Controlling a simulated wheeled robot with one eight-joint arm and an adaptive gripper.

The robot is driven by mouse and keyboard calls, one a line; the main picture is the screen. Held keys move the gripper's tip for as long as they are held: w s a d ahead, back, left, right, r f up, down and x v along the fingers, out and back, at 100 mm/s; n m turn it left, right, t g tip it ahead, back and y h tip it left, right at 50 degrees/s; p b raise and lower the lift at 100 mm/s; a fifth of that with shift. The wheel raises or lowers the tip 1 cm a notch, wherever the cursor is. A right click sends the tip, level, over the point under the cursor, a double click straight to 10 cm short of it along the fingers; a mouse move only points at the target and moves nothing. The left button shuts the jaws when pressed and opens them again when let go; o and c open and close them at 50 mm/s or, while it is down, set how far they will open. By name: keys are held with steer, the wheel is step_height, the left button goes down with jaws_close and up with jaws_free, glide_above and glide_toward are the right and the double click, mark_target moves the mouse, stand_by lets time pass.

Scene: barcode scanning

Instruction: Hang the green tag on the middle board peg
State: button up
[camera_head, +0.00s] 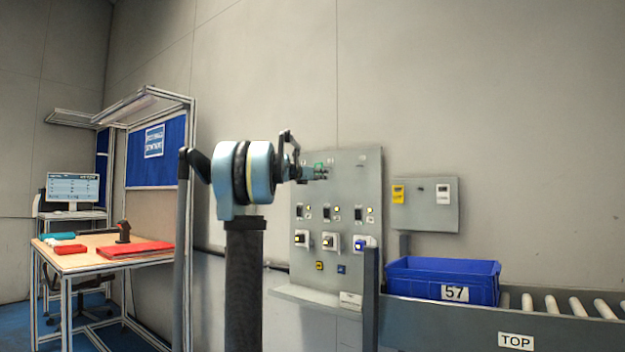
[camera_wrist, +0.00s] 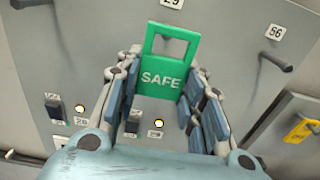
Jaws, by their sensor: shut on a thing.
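The green tag (camera_wrist: 161,80) reads SAFE and has a rectangular opening at its top. My gripper (camera_wrist: 166,90) is shut on its sides and holds it roughly upright, opening uppermost. In the head view the tag (camera_head: 319,166) shows small at my gripper (camera_head: 314,173), in front of the large grey panel's upper part. The small grey board (camera_head: 425,217) on the wall to the right carries a yellow tag (camera_head: 398,194) at left and a white tag (camera_head: 443,194) at right. Between them is a bare dark middle peg (camera_head: 421,189). The held tag is well left of that peg.
The large grey panel (camera_head: 342,240) bears several switches, lamps and knobs. In the wrist view a dark handle (camera_wrist: 275,62) sticks out beside label 56. A blue bin (camera_head: 440,275) stands on the roller conveyor (camera_head: 450,325) below the small board. A workbench (camera_head: 90,262) stands at left.

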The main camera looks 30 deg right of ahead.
mark_target(330, 176)
steer(key=shift+w+d, duration=0.1)
steer(key=shift+d, duration=0.2)
steer(key=shift+w+d, duration=0.2)
steer(key=shift+d, duration=0.1)
stand_by(0.3)
steer(key=shift+w+d+r, duration=0.1)
steer(key=shift+d, duration=0.2)
steer(key=shift+x, duration=2.1)
stand_by(1.7)
stand_by(1.1)
steer(key=o, duration=1.2)
steer(key=shift+c, duration=0.2)
steer(key=shift+w+a, duration=0.1)
